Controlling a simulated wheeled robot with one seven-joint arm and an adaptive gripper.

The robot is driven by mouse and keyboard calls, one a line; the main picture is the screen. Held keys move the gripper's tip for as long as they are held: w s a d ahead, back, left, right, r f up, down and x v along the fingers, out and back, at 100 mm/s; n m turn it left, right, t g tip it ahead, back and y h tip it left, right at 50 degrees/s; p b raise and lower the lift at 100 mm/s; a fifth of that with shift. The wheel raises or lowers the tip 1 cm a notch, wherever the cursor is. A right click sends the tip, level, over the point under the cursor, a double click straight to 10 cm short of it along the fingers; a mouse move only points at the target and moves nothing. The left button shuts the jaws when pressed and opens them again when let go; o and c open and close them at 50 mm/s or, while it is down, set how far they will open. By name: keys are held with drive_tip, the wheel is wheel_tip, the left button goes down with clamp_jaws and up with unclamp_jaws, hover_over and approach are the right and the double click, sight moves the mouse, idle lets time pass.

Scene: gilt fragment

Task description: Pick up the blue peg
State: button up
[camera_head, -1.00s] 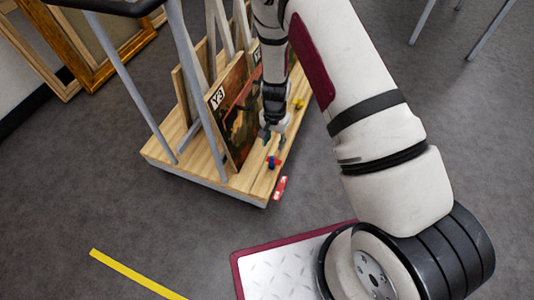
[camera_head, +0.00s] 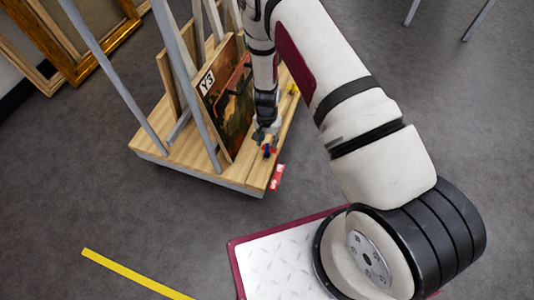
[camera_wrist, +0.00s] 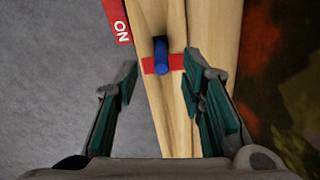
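The blue peg (camera_wrist: 161,58) stands on the wooden cart deck (camera_wrist: 178,120), by a red band (camera_wrist: 177,62), in the wrist view. It also shows as a small blue spot in the head view (camera_head: 267,149). My gripper (camera_wrist: 160,85) is open, its two green-padded fingers well apart. In the wrist view the peg lies between the lines of the fingers, just beyond the tips, with nothing held. In the head view my gripper (camera_head: 264,135) hangs above the deck, close to the peg.
A painting tagged Y3 (camera_head: 225,100) leans on the cart close beside my gripper, among grey uprights (camera_head: 185,80). A red tag (camera_head: 276,177) hangs at the deck's edge. A yellow item (camera_head: 293,89) sits farther along the deck. Grey floor lies clear to the left.

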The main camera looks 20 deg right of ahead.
sight(267, 145)
wheel_tip(267, 145, down, 4)
drive_tip(key=shift+f+b, duration=0.15)
drive_tip(key=shift+b, duration=0.8)
clamp_jaws()
drive_tip(key=shift+r, duration=0.2)
